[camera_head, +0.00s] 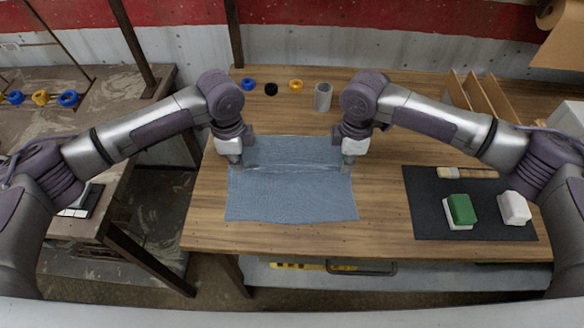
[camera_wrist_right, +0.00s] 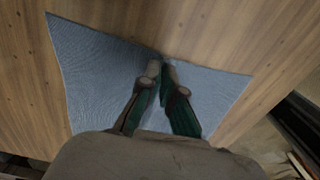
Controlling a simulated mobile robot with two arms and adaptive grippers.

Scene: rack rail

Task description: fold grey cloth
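The grey cloth (camera_head: 290,198) lies on the wooden table in front of me, with a raised crease running across it between my two grippers. My left gripper (camera_head: 236,164) is at the cloth's left edge and looks shut on it, with its fingertips small in view. My right gripper (camera_head: 348,164) is at the right edge, level with the left one. In the right wrist view the right fingers (camera_wrist_right: 166,72) are nearly together, and the cloth (camera_wrist_right: 95,75) draws in to a pinch between them. The cloth's underside is hidden.
A dark mat (camera_head: 428,205) at the right holds a green-and-white block (camera_head: 460,210), a white block (camera_head: 514,207) and a brush (camera_head: 465,172). A grey cylinder (camera_head: 323,97) and small blue (camera_head: 248,84), black (camera_head: 271,89) and yellow (camera_head: 296,85) rings stand behind the cloth.

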